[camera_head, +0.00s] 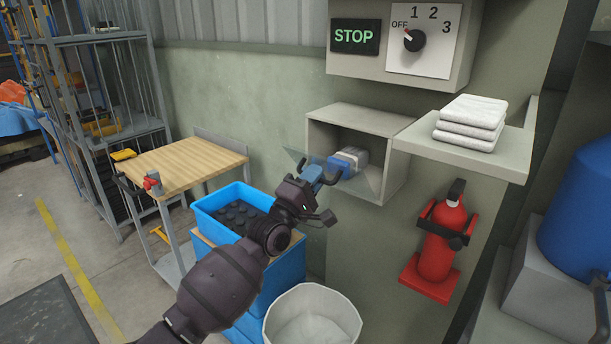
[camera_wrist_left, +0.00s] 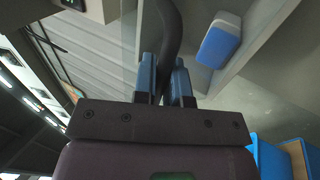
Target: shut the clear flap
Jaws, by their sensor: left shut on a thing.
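The clear flap (camera_head: 368,184) is a see-through pane at the front of a grey wall box (camera_head: 385,121). It stands out from the box at an angle, so the box is partly open. A dark curved handle (camera_head: 333,178) is on the flap; it also shows in the left wrist view (camera_wrist_left: 171,35). My left gripper (camera_head: 318,176) has its blue fingers shut on this handle, one finger on each side in the left wrist view (camera_wrist_left: 166,80). A blue-and-white item (camera_head: 350,158) sits inside the box. My right gripper is in neither view.
A shelf with folded white towels (camera_head: 470,118) adjoins the box on the right. A STOP sign and dial panel (camera_head: 425,40) hang above. A blue crate (camera_head: 205,204), a white bin (camera_head: 312,300) and a red extinguisher (camera_head: 437,250) stand below.

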